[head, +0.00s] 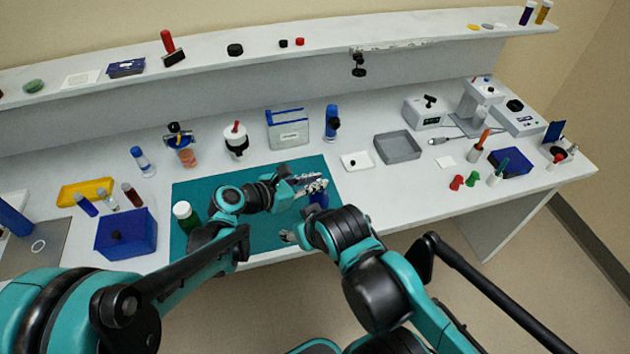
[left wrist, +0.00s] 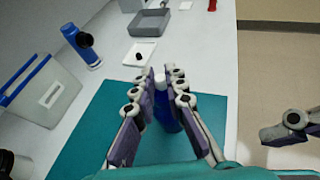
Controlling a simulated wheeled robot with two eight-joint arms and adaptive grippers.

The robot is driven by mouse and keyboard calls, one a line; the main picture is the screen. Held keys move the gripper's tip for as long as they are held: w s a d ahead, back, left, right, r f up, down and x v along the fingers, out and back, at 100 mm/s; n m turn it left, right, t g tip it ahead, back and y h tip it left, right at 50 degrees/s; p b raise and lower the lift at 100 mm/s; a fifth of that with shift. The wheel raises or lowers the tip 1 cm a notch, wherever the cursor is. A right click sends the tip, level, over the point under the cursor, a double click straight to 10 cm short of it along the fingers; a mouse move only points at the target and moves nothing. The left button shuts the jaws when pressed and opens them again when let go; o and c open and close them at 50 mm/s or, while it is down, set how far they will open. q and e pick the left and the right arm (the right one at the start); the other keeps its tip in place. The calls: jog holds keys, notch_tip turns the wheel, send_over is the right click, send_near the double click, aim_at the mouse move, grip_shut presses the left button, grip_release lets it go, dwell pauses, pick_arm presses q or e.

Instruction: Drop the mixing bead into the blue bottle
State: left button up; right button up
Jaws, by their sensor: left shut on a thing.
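The blue bottle (head: 319,201) stands on the teal mat (head: 330,172), partly hidden by my left gripper (head: 316,185). In the left wrist view, its blue body (left wrist: 165,118) shows between the fingers of my left gripper (left wrist: 163,75), with a white top between the fingertips. My left gripper is shut on the bottle. A small black piece (head: 352,163) lies on a white dish (head: 364,164) right of the mat; I cannot tell whether it is the mixing bead. My right gripper (head: 287,236) is at the mat's front edge, its jaws unclear.
A grey tray (head: 397,146) sits right of the dish. A blue-topped container (head: 288,129) and a blue bottle-like item (head: 332,122) stand behind the mat. A white-capped green bottle (head: 186,217) stands on the mat's left. A blue box (head: 126,233) is further left.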

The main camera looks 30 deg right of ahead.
pick_arm(q)
jog(key=o, duration=0.7)
jog(key=shift+o, duration=0.2)
jog(key=v, duration=1.2)
